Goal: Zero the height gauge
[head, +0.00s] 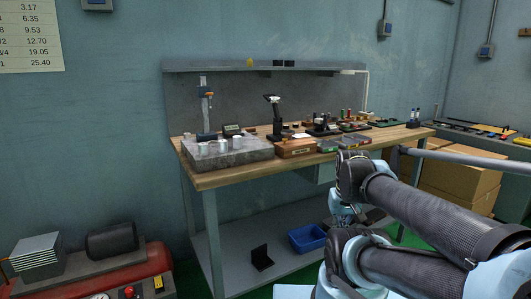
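The height gauge (204,105) stands upright at the left end of the workbench, near the back. It has a pale vertical column, an orange-marked slider partway up and a dark base. It is at the back of a grey surface plate (228,155). Several pale cylindrical pieces (213,147) stand on the plate in front of it. The gauge's reading and buttons are too small to make out. My folded arm is at the lower right, well apart from the gauge. I cannot make out my gripper's fingers among the dark parts near the arm's end.
The wooden bench top (222,180) carries a black stand (275,118), a wooden box (295,148) and several small parts to the right. A shelf (220,66) runs above. A blue bin (307,238) sits below. A red machine (140,275) stands at lower left.

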